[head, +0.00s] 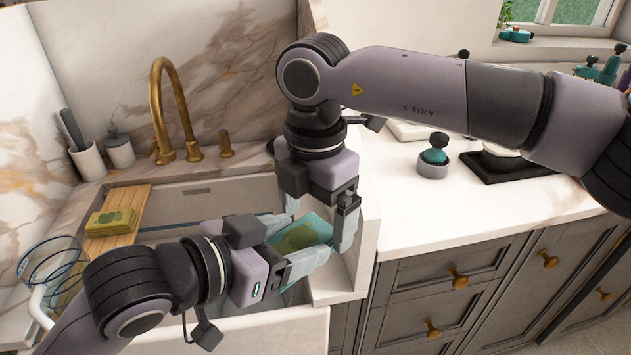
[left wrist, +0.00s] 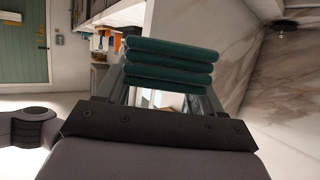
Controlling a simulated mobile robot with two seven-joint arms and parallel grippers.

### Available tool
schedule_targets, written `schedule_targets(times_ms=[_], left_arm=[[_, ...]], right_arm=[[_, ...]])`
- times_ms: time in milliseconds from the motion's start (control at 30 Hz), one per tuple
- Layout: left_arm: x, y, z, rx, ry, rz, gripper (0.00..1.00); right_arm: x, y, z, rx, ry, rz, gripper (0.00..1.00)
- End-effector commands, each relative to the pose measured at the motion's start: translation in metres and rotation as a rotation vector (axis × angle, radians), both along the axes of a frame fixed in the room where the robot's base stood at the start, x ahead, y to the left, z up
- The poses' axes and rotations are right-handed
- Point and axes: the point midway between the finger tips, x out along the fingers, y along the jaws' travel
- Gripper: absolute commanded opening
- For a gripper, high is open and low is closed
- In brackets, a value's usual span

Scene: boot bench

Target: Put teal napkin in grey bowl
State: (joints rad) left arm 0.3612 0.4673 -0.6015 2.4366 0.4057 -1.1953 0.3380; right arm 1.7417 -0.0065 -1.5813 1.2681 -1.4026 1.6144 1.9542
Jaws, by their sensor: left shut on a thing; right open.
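The teal napkin (head: 303,233) is a folded pad with a green patch on its face. It is held over the right end of the sink. My left gripper (head: 305,262) is shut on it; in the left wrist view the napkin (left wrist: 170,66) shows as several stacked teal folds between the fingers. My right gripper (head: 320,222) points down from above, open, with its fingers on either side of the napkin's upper part. I cannot tell whether they touch it. I cannot make out a grey bowl with certainty; the arms hide much of the sink.
The white sink (head: 225,190) has a brass tap (head: 165,110) behind it. A wooden board (head: 135,200) with a green folded cloth (head: 111,221) spans its left side. On the right counter is a teal-and-black brush in a grey holder (head: 432,171).

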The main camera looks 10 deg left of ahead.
Motion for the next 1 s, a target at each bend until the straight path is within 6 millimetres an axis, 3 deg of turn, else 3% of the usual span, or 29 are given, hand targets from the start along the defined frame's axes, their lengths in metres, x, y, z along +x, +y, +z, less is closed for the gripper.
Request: schedule_targets(times_ms=[200, 500, 667, 733, 767, 833, 1000], left_arm=[[0.0, 0.0, 0.0, 0.0, 0.0, 0.0, 0.38], [0.0, 0.0, 0.0, 0.0, 0.0, 0.0, 0.38], [0.0, 0.0, 0.0, -0.001, 0.0, -0.002, 0.38], [-0.001, -0.001, 0.0, -0.001, 0.001, -0.004, 0.38], [-0.001, -0.001, 0.0, -0.001, 0.001, -0.005, 0.71], [-0.001, -0.001, 0.0, -0.002, 0.0, -0.005, 0.93], [0.0, 0.0, 0.0, 0.001, 0.001, 0.0, 0.97]], right_arm=[[0.0, 0.0, -0.017, 0.0, 0.0, 0.001, 0.94], [0.0, 0.0, -0.019, 0.0, 0.0, 0.001, 0.94], [0.0, 0.0, -0.019, 0.002, -0.001, 0.001, 0.42], [0.0, 0.001, -0.018, 0.002, -0.002, 0.001, 0.39], [0.0, 0.001, -0.018, 0.004, -0.002, 0.002, 0.39], [0.0, 0.001, -0.018, 0.004, -0.002, 0.002, 0.39], [-0.001, 0.001, -0.018, 0.001, 0.0, 0.003, 0.39]])
